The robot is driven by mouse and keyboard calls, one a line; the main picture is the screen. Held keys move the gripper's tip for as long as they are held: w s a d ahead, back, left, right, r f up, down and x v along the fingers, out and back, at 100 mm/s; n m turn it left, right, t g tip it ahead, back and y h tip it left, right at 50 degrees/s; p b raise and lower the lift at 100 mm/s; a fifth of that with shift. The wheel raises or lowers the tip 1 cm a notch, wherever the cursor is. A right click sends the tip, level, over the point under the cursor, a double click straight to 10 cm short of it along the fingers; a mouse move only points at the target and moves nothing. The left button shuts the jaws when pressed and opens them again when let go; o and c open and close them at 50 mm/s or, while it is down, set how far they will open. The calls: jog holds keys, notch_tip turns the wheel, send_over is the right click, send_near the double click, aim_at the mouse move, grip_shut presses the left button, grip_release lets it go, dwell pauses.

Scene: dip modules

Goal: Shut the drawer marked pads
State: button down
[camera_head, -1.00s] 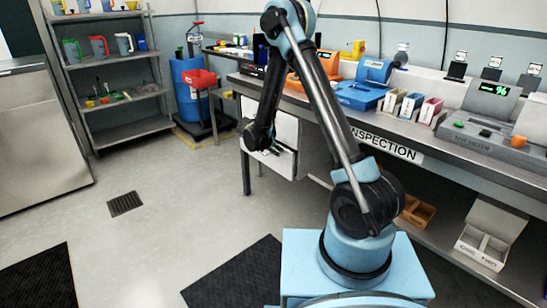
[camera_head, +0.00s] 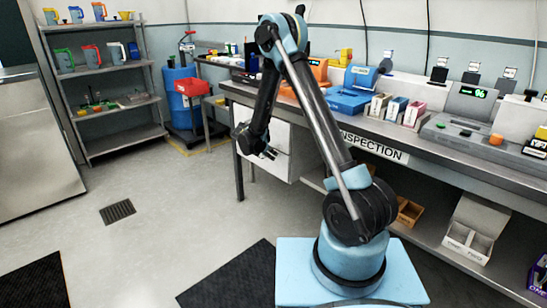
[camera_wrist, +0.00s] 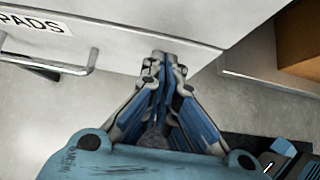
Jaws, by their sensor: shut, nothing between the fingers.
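The drawer marked PADS (camera_wrist: 130,25) shows its pale front in the wrist view, with the label (camera_wrist: 35,20) at the upper left and a metal bar handle (camera_wrist: 60,66) below it. My gripper (camera_wrist: 161,62) is shut and empty, its fingertips at the lower edge of that front, right of the handle. I cannot tell for sure whether they touch it. In the head view my gripper (camera_head: 270,153) is in front of the white drawer unit (camera_head: 276,138) under the bench. There the drawer front looks about flush with the unit, partly hidden by my arm.
The inspection bench (camera_head: 400,140) runs along the right, with devices and small boxes on top. A metal shelf rack (camera_head: 120,107) stands at the back left.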

jog(key=s+a+f+v, duration=0.1)
jog(key=v, duration=1.1)
jog(key=s+d+r+m+g+y, duration=0.1)
jog(key=s+d+r+m+g, duration=0.1)
jog(key=s+d+r+m, duration=0.75)
jog(key=s+d+r+m+g+y, duration=0.15)
jog(key=s+d+r+m, duration=0.35)
jog(key=d, duration=0.9)
jog(key=s+d+f+m+y, duration=0.2)
jog(key=s+m, duration=0.4)
jog(key=s, duration=0.6)
jog(key=s+d+f+m+y, duration=0.2)
jog(key=s+d+f+m, duration=0.2)
jog(key=s, duration=0.9)
jog(key=shift+s+d+m, duration=0.15)
jog(key=shift+d+m, duration=0.15)
jog(key=shift+m, duration=0.65)
jog(key=shift+g, duration=0.25)
